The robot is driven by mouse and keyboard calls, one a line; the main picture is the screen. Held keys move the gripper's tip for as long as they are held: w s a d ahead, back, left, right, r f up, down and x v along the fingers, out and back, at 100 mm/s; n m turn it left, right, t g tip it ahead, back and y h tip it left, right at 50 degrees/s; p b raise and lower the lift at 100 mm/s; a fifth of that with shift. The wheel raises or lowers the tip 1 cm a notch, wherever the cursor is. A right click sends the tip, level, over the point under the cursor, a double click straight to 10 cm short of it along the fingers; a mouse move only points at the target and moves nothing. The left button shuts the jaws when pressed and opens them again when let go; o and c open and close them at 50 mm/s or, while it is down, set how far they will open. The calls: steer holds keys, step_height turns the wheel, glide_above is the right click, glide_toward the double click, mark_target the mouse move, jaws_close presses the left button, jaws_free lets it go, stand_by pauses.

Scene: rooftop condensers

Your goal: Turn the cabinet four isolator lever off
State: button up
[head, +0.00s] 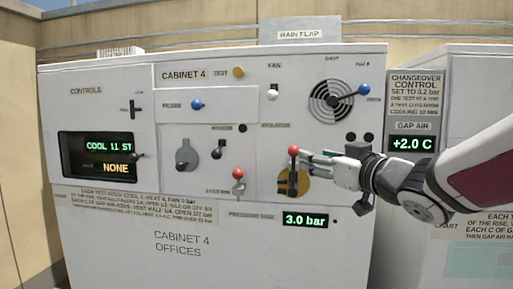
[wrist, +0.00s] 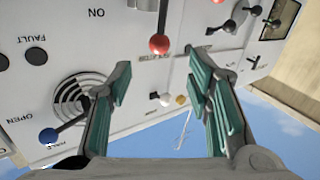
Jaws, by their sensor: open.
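The cabinet four isolator lever (head: 293,160) has a red ball and stands upright over a round yellow plate (head: 303,184). In the wrist view its red ball (wrist: 159,44) lies between the lines of my two fingers, just beyond their tips, with an ON label (wrist: 96,12) beside the lever. My gripper (head: 304,156) is open and comes in from the right at the height of the ball. In the wrist view the open gripper (wrist: 160,68) holds nothing. I cannot tell whether a finger touches the ball. My gripper partly covers the panel right of the lever.
A vent lever with a blue ball (head: 364,90) sits above right. Another red-balled lever (head: 238,174) stands to the left, near a grey rotary knob (head: 186,157). The pressure display (head: 305,220) reads 3.0 bar. The changeover cabinet (head: 465,105) stands at the right.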

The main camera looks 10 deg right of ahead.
mark_target(297, 151)
steer(key=x, duration=1)
steer(key=shift+w, duration=0.3)
steer(key=shift+c, duration=0.2)
jaws_close()
